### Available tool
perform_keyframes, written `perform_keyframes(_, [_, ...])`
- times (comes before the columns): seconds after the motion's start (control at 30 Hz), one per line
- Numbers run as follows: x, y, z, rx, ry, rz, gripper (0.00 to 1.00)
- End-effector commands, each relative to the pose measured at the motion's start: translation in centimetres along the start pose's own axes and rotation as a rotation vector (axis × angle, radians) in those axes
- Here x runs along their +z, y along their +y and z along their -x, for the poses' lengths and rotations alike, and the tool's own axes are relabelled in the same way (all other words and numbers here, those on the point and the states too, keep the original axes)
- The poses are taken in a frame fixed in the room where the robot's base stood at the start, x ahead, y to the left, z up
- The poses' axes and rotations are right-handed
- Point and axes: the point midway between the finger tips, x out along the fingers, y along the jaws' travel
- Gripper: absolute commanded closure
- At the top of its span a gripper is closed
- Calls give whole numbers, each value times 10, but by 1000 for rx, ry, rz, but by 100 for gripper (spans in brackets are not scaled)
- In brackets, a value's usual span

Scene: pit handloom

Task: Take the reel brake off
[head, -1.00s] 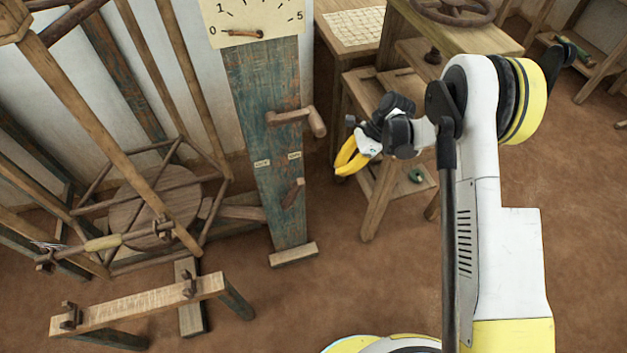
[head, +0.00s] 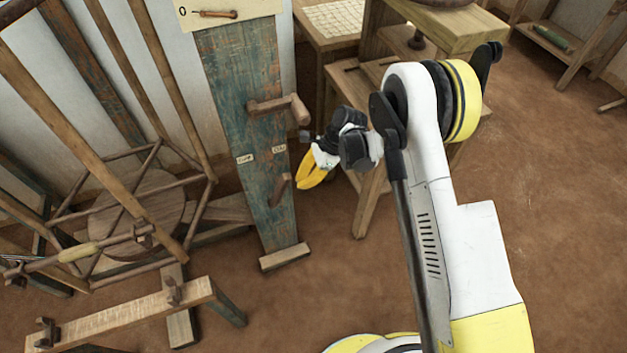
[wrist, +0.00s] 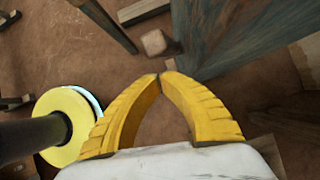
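The painted wooden post (head: 262,205) stands beside the reel (head: 140,212). A short wooden lever (head: 281,188) sticks out low on its front and looks like the reel brake. It leans up to the right, below two small labels that I cannot read for sure. A larger wooden crank handle (head: 283,108) is higher on the post. My gripper (head: 303,185), with yellow fingers, is just right of the lever, apart from it. In the wrist view my gripper (wrist: 164,74) has its fingertips together, with nothing between them. The post (wrist: 235,35) shows beyond, at upper right.
A low wooden bench (head: 130,318) stands at front left. A wooden table (head: 440,35) and stool stand behind my arm. The brown floor in front of the post is open.

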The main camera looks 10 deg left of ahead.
Motion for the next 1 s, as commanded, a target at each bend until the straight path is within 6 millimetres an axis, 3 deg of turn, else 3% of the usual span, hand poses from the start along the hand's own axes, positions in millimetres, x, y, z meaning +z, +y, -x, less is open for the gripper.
perform_keyframes(0.2, [12, 0, -3, -1, 0, -1, 100])
perform_keyframes(0.5, [13, 0, -2, -1, 2, 0, 100])
perform_keyframes(0.7, [34, 4, -4, -14, 100, 7, 100])
perform_keyframes(1.0, [34, 3, -5, -21, 121, 4, 100])
